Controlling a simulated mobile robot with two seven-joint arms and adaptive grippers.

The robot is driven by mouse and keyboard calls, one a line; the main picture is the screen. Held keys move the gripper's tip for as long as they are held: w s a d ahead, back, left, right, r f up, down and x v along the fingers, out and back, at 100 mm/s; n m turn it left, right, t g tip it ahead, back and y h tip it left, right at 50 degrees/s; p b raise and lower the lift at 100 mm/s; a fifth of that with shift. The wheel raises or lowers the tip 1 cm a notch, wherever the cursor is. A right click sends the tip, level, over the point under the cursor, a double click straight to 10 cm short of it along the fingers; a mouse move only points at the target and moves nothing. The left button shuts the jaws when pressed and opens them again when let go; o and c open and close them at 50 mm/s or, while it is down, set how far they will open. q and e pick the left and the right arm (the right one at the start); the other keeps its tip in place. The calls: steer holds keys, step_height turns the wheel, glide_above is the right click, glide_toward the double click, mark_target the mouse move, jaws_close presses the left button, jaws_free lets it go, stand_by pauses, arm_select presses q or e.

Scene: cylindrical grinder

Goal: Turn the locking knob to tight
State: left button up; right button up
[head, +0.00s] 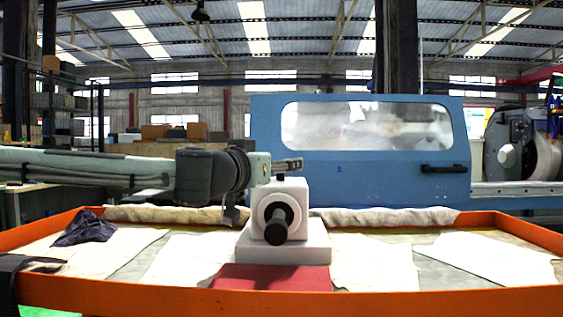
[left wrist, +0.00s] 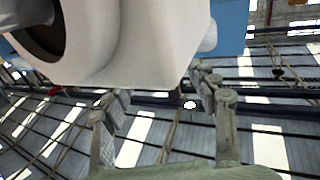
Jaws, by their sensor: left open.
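A white housing (head: 294,193) stands on a pale block (head: 305,250) in the middle of the head view. A dark cylinder (head: 276,223) in a round dark collar projects from its front. In the left wrist view the housing (left wrist: 130,40) fills the top, with a dark round opening at its left. A small pale rounded stub (left wrist: 208,38) sticks out on its right side; I cannot tell which part is the locking knob. My left gripper (head: 262,188) is at the housing's left and top edge. Its open fingers (left wrist: 158,92) have nothing between them. My right gripper is not in view.
An orange-rimmed tray (head: 440,300) surrounds the housing, with pale cloths (head: 490,260) and a dark rag (head: 87,229) in it. A red block (head: 270,278) lies in front of the housing. A blue machine cover (head: 380,185) stands behind.

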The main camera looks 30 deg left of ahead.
arm_select(q)
steer(key=shift+w+a, duration=0.1)
steer(key=shift+w, duration=0.85)
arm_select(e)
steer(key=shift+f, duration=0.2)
arm_select(q)
steer(key=shift+c, duration=0.5)
steer(key=c, duration=1.1)
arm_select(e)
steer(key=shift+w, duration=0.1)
arm_select(q)
steer(key=shift+r+h, duration=0.1)
steer(key=shift+h, duration=0.2)
